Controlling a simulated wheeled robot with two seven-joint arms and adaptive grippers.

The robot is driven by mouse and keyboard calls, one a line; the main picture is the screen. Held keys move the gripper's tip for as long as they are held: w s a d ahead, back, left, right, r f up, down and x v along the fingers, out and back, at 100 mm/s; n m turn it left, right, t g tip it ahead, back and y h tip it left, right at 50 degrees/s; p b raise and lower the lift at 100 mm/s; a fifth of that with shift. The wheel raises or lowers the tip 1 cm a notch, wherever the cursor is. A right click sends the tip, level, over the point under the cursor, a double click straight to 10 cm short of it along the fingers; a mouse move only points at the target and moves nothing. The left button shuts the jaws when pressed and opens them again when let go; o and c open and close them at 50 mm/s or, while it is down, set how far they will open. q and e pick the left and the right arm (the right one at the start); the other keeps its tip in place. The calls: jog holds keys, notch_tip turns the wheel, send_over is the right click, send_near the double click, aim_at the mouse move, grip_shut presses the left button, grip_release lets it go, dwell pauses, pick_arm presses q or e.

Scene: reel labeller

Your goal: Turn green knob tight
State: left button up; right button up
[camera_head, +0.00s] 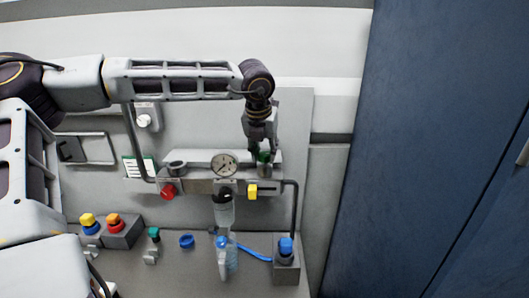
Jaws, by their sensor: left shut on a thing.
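The green knob (264,157) sits on top of the right end of the grey manifold bar (205,186), to the right of a round dial gauge (224,164). My left gripper (262,150) points down from above and is shut on the green knob. Its fingers cover part of the knob. My left arm reaches in from the left across the top of the panel. My right gripper is not in view.
A red knob (168,191) and a yellow knob (252,191) are on the bar's front. A clear bottle (227,255), a blue-topped block (286,247) and several coloured knobs stand below. A blue cabinet (430,150) fills the right side.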

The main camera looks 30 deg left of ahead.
pick_arm(q)
jog(key=shift+a+m+h+b, duration=0.1)
jog(key=shift+m+h+b, duration=0.4)
jog(key=shift+m+b, duration=0.75)
jog(key=shift+m+h, duration=0.4)
jog(key=shift+m, duration=0.75)
jog(key=shift+m+h, duration=0.3)
jog(key=shift+m, duration=0.5)
jog(key=m+h+p, duration=0.1)
jog(key=m, duration=0.2)
jog(key=shift+a, duration=0.15)
jog(key=shift+w+m+g+h+p, duration=0.1)
jog(key=shift+m+g+h+p, duration=0.5)
jog(key=shift+m, duration=0.85)
jog(key=shift+m+g+h+p, duration=0.3)
jog(key=shift+m+p, duration=0.6)
jog(key=shift+m, duration=0.55)
jog(key=o, duration=1)
jog(key=shift+a, duration=0.1)
